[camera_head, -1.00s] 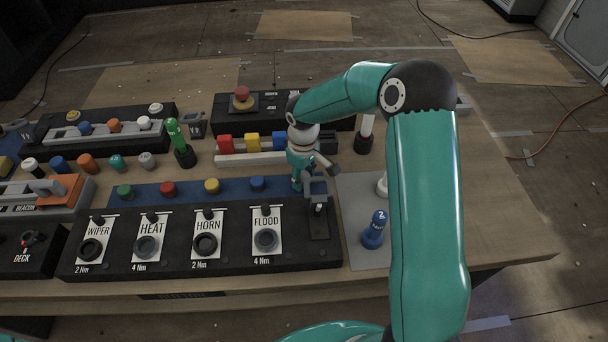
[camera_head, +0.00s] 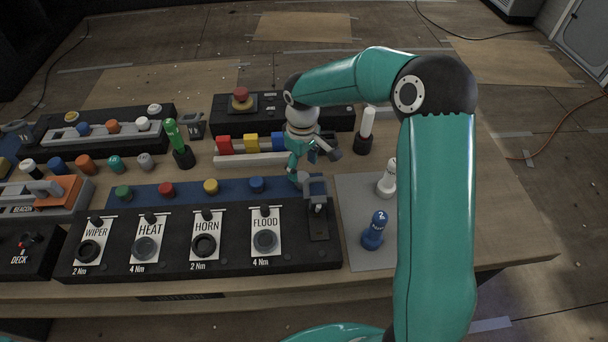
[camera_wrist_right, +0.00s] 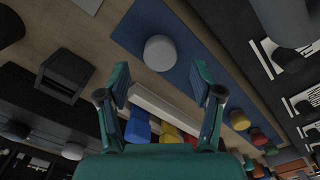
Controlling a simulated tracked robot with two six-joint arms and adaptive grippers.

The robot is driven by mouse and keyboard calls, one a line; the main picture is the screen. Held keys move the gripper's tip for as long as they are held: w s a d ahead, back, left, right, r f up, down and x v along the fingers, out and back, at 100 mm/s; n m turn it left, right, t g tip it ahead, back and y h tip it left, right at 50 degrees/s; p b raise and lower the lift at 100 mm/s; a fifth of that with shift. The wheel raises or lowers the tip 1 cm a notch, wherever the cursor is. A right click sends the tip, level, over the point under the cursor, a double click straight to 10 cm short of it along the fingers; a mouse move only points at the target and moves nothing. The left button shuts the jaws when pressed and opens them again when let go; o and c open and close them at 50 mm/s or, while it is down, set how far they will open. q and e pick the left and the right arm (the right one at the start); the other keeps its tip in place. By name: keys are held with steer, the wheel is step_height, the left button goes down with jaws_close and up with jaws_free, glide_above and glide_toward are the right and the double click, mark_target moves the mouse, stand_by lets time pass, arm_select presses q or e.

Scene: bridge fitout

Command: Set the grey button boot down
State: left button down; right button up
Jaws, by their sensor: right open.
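My right gripper (camera_head: 298,174) hangs over the right end of the blue mat (camera_head: 230,187), pointing down. In the right wrist view its two teal fingers (camera_wrist_right: 160,80) are spread with nothing between them. A pale grey round button boot (camera_wrist_right: 161,52) stands on the blue mat just beyond the fingertips, apart from both fingers. Green (camera_head: 124,192), red (camera_head: 167,189), yellow (camera_head: 211,186) and blue (camera_head: 257,184) boots stand in a row on the same mat. My left gripper is out of view.
The black switch panel (camera_head: 190,272) lies in front of the mat, with a grey lever (camera_head: 316,188) at its right end. Red, yellow and blue blocks stand behind on a pale rail (camera_head: 250,160). Blue (camera_head: 374,232) and white (camera_head: 387,180) bottles stand right on a grey mat (camera_head: 353,204).

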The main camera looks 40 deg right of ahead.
mark_target(302, 177)
step_height(302, 177, up, 7)
stand_by(0.3)
stand_by(0.4)
